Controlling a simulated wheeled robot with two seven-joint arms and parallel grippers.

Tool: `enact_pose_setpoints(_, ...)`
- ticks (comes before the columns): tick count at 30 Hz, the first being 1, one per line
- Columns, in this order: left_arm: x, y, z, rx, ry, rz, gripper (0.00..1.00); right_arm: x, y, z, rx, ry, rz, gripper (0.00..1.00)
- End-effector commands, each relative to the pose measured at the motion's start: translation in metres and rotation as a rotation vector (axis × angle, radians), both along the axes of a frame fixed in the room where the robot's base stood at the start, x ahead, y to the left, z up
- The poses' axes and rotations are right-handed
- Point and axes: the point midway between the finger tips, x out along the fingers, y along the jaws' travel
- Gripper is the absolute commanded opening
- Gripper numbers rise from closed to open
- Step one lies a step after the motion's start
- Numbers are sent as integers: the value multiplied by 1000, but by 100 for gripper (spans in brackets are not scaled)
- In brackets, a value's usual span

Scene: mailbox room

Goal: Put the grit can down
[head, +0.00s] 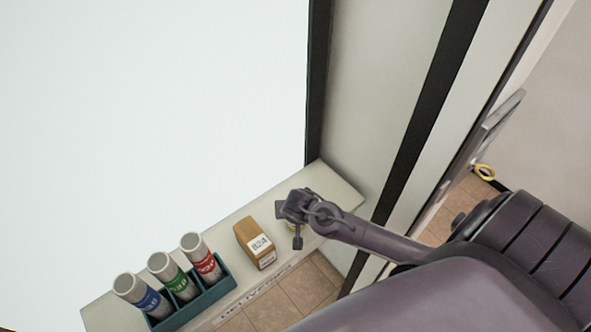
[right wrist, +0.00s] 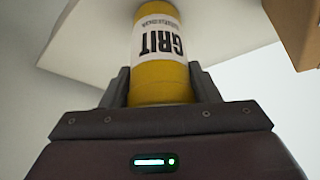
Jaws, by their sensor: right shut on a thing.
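My right gripper (head: 297,217) is over the right part of the white shelf (head: 338,186) in the head view. It is shut on the grit can (right wrist: 160,50), a yellow cylinder with a white label reading GRIT. In the right wrist view the can stands between the two fingers. In the head view the can is almost wholly hidden by the gripper, with only a small yellowish bit showing. The can's lower end is hidden, so I cannot tell whether it touches the shelf. My left gripper is not in view.
A tan box (head: 254,243) labelled 824 stands on the shelf just left of the right gripper. Further left, a teal rack (head: 217,291) holds three grey tubes with blue, green and red bands. Bare shelf shows right of the gripper.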

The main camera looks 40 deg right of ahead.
Motion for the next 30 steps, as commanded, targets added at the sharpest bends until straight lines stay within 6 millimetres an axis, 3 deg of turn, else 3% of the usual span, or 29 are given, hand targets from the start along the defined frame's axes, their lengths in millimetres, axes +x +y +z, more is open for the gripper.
enact_pose_setpoints(5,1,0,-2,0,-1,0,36,1,0,-2,1,-2,0,18)
enact_pose_setpoints(6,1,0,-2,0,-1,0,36,0,0,-4,0,1,0,57)
enact_pose_setpoints(11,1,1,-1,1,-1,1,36,0,0,-3,0,1,0,77)
enact_pose_setpoints(23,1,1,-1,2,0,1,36,-2,2,4,1,0,0,77)
enact_pose_setpoints(30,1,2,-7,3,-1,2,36,-20,13,39,3,-1,1,77)
